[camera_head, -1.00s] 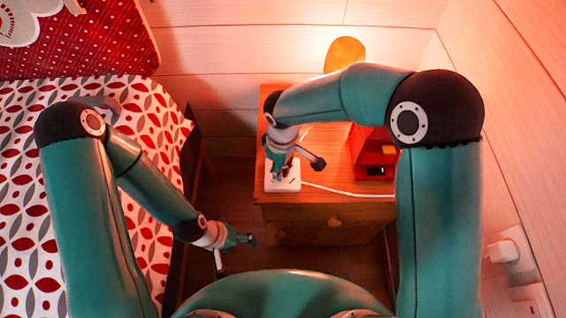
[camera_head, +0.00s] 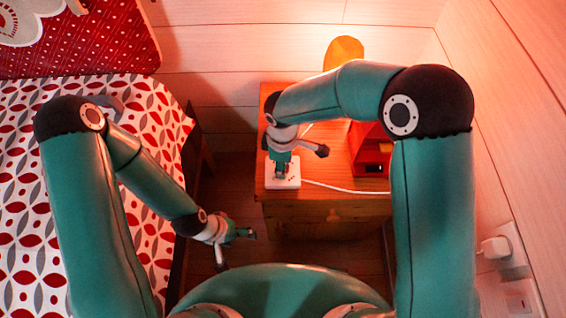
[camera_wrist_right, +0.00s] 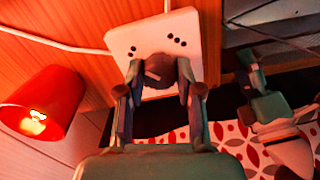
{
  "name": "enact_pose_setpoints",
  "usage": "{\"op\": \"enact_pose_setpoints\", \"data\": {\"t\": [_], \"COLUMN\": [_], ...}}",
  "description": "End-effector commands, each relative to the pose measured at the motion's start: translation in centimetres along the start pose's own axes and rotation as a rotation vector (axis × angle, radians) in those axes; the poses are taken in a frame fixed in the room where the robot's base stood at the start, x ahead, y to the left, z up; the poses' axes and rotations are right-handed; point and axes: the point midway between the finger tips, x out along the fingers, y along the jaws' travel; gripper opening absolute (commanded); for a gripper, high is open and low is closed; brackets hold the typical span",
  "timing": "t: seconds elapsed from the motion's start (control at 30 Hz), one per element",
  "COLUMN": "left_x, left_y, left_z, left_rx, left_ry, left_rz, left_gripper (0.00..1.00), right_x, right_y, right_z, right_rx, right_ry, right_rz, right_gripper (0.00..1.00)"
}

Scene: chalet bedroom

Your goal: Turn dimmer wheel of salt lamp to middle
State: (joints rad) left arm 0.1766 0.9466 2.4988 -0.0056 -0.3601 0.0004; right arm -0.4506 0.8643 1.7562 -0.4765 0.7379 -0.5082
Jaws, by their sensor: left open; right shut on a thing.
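The white dimmer box (camera_head: 292,184) lies flat on the front left of the wooden nightstand (camera_head: 330,208). In the right wrist view the box (camera_wrist_right: 192,22) shows dark dot marks and a round dark dimmer wheel (camera_wrist_right: 162,70) with a pale pointer mark. My right gripper (camera_head: 283,165) reaches down over the box. Its two fingers (camera_wrist_right: 160,82) are shut on opposite sides of the wheel. My left gripper (camera_head: 238,249) is open and empty, low between bed and nightstand.
A white cable (camera_head: 345,189) runs right from the box across the nightstand. A red object (camera_head: 372,150) stands on the nightstand's right part. The bed (camera_head: 25,220) is at the left, and a plug (camera_head: 497,247) sits in the right wall. Bare floor shows left of the nightstand.

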Motion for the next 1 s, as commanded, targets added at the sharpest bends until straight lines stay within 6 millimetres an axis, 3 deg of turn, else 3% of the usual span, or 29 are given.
{"op": "enact_pose_setpoints", "data": {"t": [0.07,0.1,0.23,0.67,1.0], "left_x": [0.0,0.0,0.0,-0.1,-0.1], "left_y": [0.0,0.0,0.0,0.0,0.0], "left_z": [0.0,0.0,0.0,0.0,0.0], "left_rx": [0.000,0.000,0.000,0.000,0.000], "left_ry": [0.000,0.000,0.000,0.000,0.000], "left_rz": [0.000,0.000,0.000,0.000,0.000], "left_gripper": [0.72,0.72,0.72,0.72,0.72], "right_x": [-0.1,-0.1,-0.1,-0.7,-6.6], "right_y": [0.2,0.2,0.1,0.1,0.1], "right_z": [0.0,0.0,0.0,0.0,-0.1], "right_rx": [0.001,0.001,0.002,0.002,0.003], "right_ry": [0.003,0.003,0.002,0.002,0.005], "right_rz": [0.005,0.005,0.003,0.003,0.006], "right_gripper": [0.01,0.40,0.61,0.61,0.61]}}
